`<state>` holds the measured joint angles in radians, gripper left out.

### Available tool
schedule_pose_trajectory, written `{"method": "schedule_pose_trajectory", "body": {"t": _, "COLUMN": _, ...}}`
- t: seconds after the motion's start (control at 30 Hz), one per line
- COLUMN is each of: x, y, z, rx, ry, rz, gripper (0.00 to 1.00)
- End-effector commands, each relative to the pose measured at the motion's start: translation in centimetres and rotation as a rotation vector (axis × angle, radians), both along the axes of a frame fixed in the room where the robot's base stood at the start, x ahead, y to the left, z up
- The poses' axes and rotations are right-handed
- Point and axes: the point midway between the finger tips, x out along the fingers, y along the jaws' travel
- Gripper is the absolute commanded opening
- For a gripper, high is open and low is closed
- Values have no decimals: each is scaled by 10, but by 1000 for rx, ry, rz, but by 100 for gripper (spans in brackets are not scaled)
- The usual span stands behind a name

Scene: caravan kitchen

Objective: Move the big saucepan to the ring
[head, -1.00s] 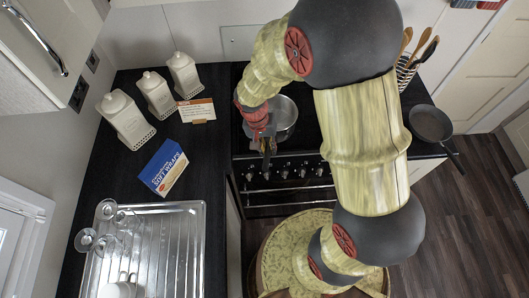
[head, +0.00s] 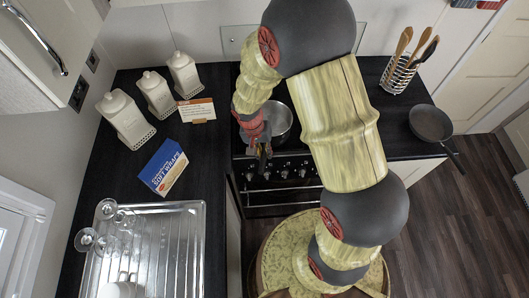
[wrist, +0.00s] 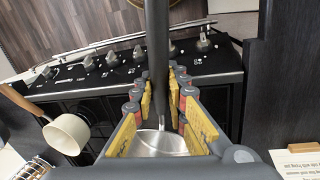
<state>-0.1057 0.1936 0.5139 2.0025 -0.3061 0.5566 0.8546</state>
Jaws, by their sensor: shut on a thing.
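The big saucepan (head: 279,119) is a shiny metal pan with a dark handle. In the head view it is at the black cooker, partly hidden behind my wrist. My gripper (head: 262,150) is at the cooker's front edge, on the pan's handle side. In the wrist view the dark handle (wrist: 157,45) runs between the yellow finger pads of my gripper (wrist: 162,88), which is shut on it. The pan's metal body (wrist: 160,143) shows beyond the fingers. The ring under or near the pan is not clear. I cannot tell whether the pan touches the hob.
A cream pan (wrist: 66,134) with a wooden handle shows in the wrist view. A dark frying pan (head: 431,123) sits on the right counter, near a utensil holder (head: 399,74). White canisters (head: 126,120), a blue box (head: 164,168) and a steel drainer (head: 150,245) are on the left.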

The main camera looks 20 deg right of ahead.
Motion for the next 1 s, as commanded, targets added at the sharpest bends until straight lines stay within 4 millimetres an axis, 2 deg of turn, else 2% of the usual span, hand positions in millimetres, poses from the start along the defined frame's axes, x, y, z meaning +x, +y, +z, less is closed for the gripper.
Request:
{"method": "schedule_pose_trajectory", "body": {"t": 0.27, "x": 1, "y": 0, "z": -8, "rx": 0, "ry": -2, "rz": 0, "gripper": 0}}
{"method": "schedule_pose_trajectory", "body": {"t": 0.3, "x": 0, "y": 0, "z": -8, "rx": 0, "ry": 1, "rz": 0, "gripper": 15}}
{"method": "schedule_pose_trajectory", "body": {"t": 0.6, "x": 0, "y": 0, "z": -7, "rx": 0, "ry": 1, "rz": 0, "gripper": 32}}
{"method": "schedule_pose_trajectory", "body": {"t": 1.0, "x": 0, "y": 0, "z": -2, "rx": 0, "ry": 0, "rz": 0, "gripper": 33}}
